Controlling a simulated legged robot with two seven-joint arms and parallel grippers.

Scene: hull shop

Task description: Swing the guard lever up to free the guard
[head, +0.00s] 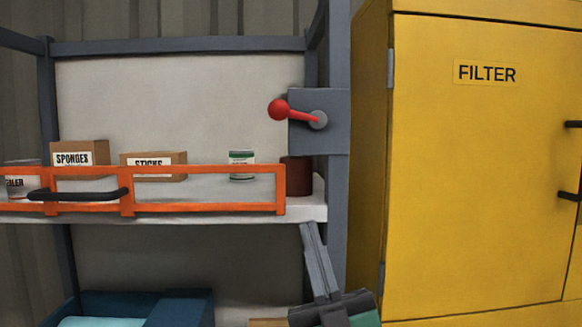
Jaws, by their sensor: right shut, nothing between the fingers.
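The guard lever (298,114) is a red arm with a round red knob. It points left and slightly up from a round grey pivot on a grey plate (335,138) fixed to the rack's right post. The guard (205,207) is an orange frame with a black handle (78,194), across the front of the shelf. My right gripper (308,228) points up from the bottom of the head view, fingers together and empty. Its tips are just below the shelf's right end in the picture, well below the lever. My left gripper is not in view.
Behind the guard stand a sponges box (80,153), a sticks box (153,166), a green-and-white can (242,165), a brown-red can (297,176) and a partly hidden can (22,182). A yellow filter cabinet (480,170) stands right. A blue bin (180,308) is below.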

